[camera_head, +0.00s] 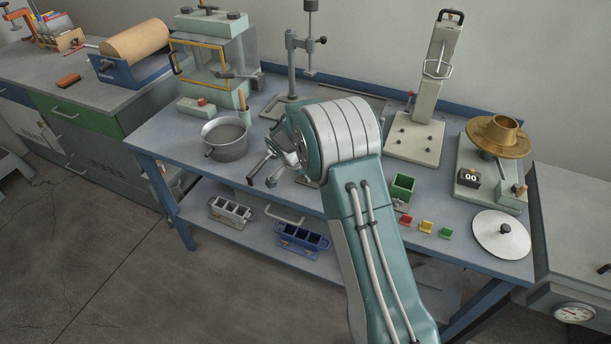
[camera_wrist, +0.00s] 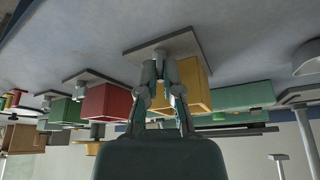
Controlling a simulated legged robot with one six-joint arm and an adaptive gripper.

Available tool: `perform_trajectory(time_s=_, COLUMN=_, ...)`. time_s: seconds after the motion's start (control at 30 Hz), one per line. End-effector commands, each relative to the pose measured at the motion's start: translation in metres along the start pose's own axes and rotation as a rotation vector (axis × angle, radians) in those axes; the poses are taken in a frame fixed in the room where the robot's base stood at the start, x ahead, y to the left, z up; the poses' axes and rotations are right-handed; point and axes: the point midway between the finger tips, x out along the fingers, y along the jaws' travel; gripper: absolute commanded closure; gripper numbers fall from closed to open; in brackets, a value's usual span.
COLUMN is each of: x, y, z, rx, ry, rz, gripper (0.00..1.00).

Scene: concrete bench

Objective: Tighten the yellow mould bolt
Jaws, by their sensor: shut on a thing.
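In the wrist view, tilted with the bench top uppermost, the yellow mould (camera_wrist: 194,84) is a yellow box on a grey base plate (camera_wrist: 133,51). My gripper (camera_wrist: 162,72) is in front of it. Its two fingers are closed around a grey bolt (camera_wrist: 174,46) at the mould's near side. The fingers partly cover the bolt, so its turn cannot be read. A red mould (camera_wrist: 105,103) and a green mould (camera_wrist: 67,110) stand in line to the left. In the head view, the green mould (camera_head: 403,187) shows; my arm hides the yellow and red ones.
Small red (camera_head: 405,220), yellow (camera_head: 426,227) and green (camera_head: 445,233) blocks lie near the bench's front edge. A metal pot (camera_head: 226,143) stands left of my arm. A scale (camera_head: 485,178) with a brass pan and a round lid (camera_head: 499,240) are at the right.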

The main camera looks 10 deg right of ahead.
Motion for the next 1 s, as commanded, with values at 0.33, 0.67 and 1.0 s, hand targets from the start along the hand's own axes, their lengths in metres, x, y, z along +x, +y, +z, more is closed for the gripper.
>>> perform_trajectory(time_s=0.33, x=-0.0001, y=-0.0009, z=0.0003, rx=0.068, ry=-0.001, rz=0.028, gripper=1.00)
perform_trajectory(time_s=0.67, x=0.0000, y=-0.0009, z=0.0003, rx=0.071, ry=-0.001, rz=0.029, gripper=1.00)
perform_trajectory(time_s=1.0, x=0.0001, y=-0.0008, z=0.0003, rx=0.070, ry=-0.001, rz=0.029, gripper=0.78)
